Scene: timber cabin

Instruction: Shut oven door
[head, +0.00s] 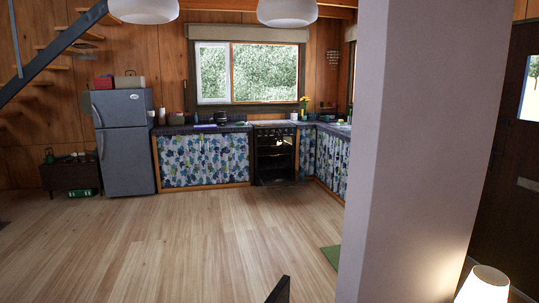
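The oven (274,153) is a dark cooker set into the counter run below the window, far across the room. Its front shows a dark cavity with what look like racks inside. The oven door seems to be lowered at the bottom (276,182), though it is small and dark and its exact angle is unclear. Neither of my grippers can be made out in the head view.
A wide wooden floor (170,245) lies clear toward the kitchen. A pale pillar (410,150) stands close on the right, with a lit lamp (484,286) beside it. A grey fridge (125,142) stands left of the counter. A green mat (331,256) lies by the pillar.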

